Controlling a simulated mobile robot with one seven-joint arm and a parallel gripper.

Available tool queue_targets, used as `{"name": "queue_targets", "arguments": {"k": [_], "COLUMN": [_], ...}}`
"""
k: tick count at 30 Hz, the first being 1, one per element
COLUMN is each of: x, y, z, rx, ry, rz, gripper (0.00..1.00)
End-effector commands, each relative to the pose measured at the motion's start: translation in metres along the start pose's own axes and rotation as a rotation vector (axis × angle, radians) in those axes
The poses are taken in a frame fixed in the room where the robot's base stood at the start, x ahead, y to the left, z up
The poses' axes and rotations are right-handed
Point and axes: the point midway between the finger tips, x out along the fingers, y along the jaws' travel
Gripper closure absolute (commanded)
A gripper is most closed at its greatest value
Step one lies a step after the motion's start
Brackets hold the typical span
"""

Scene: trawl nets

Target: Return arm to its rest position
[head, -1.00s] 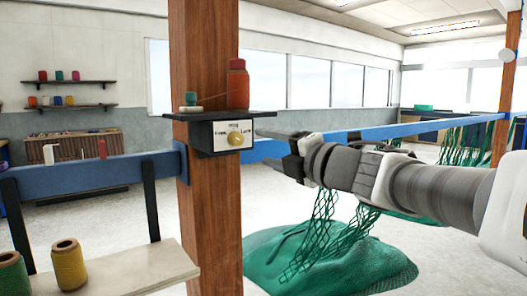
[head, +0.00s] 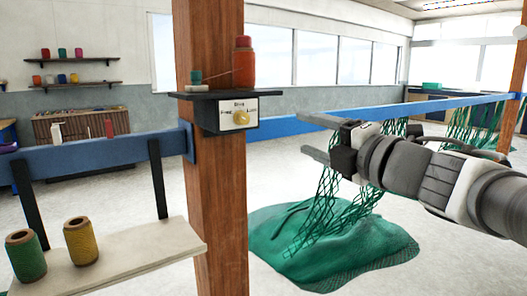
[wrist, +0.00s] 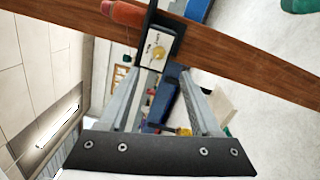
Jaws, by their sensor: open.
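My gripper (head: 314,137) is in the right half of the head view, its two grey fingers spread apart with nothing between them. It points left toward the wooden post (head: 213,170), with a clear gap to the post and to the dial box (head: 240,117). The arm comes in from the right edge. In the wrist view both fingers (wrist: 168,88) show open and empty, and the white dial plate (wrist: 157,48) with its yellow knob appears beyond the tips.
A shelf on the post holds a red-orange bottle (head: 243,62) and a small spool (head: 196,78). A blue rail (head: 400,110) runs behind my gripper. Green netting (head: 330,240) lies heaped on the floor below. Green and yellow spools (head: 81,241) stand on a pale board at lower left.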

Motion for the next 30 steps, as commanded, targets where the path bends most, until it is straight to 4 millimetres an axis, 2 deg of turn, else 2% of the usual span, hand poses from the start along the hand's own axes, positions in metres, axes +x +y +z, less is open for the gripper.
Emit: {"name": "queue_targets", "arguments": {"k": [4,7,10,14,17,19,24,29,30], "x": [-0.011,-0.027,-0.048,-0.079,-0.104,-0.122,-0.162,-0.196,-0.198], "y": [-0.006,-0.021,-0.045,-0.086,-0.121,-0.146,-0.196,-0.224,-0.211], "z": [0.027,0.048,0.060,0.059,0.044,0.028,-0.032,-0.101,-0.104], "rx": [0.191,0.383,0.585,0.860,1.073,1.220,1.550,1.806,1.831], "ry": [-0.195,-0.364,-0.521,-0.710,-0.843,-0.931,-1.116,-1.254,-1.268], "rz": [-0.010,-0.030,-0.062,-0.124,-0.191,-0.249,-0.423,-0.625,-0.646], "gripper": [0.36,0.36,0.36,0.36,0.36,0.36,0.36,0.36,0.36]}}
